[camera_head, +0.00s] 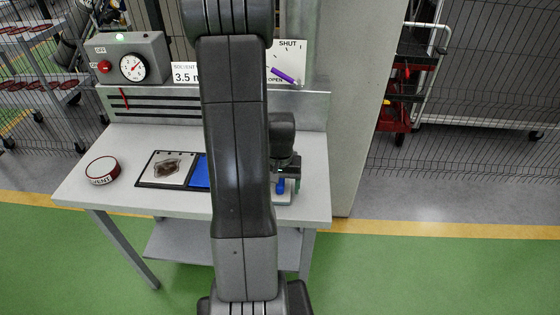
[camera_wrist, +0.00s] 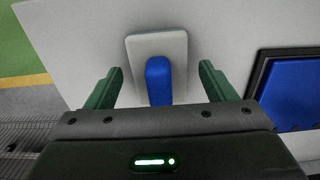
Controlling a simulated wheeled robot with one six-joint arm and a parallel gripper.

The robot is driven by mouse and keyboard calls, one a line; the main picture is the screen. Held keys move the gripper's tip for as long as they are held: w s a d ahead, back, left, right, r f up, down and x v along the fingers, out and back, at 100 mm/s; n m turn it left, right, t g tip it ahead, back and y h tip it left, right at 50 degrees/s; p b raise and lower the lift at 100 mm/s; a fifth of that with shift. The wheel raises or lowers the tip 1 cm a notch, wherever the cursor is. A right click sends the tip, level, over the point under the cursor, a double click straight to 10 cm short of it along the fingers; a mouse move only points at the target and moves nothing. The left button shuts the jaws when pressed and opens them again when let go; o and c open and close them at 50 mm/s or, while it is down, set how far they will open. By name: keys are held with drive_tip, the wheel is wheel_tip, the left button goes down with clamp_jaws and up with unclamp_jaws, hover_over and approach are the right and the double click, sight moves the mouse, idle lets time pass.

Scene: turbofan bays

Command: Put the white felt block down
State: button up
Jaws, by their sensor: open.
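The white felt block (camera_wrist: 139,50) rests on the pale table top, with its blue handle (camera_wrist: 159,80) upright between my green fingers in the wrist view. My gripper (camera_wrist: 162,72) is open, with a gap on each side of the handle, and touches neither side. In the head view the blue handle (camera_head: 281,185) and a little of the block (camera_head: 283,198) show near the table's right front part. My arm hides much of them there.
A blue pad in a black frame (camera_wrist: 295,90) lies beside the block; it also shows in the head view (camera_head: 201,173). A plate with a brown stain (camera_head: 168,167), a round VENT lid (camera_head: 102,171) and a gauge box (camera_head: 133,60) are further left. The table's right edge is near.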

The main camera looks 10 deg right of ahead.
sight(281, 183)
wheel_tip(281, 183, up, 11)
drive_tip(key=shift+s+r, duration=0.1)
idle(0.6)
wheel_tip(281, 183, down, 12)
drive_tip(key=shift+f, duration=0.1)
idle(0.5)
idle(0.3)
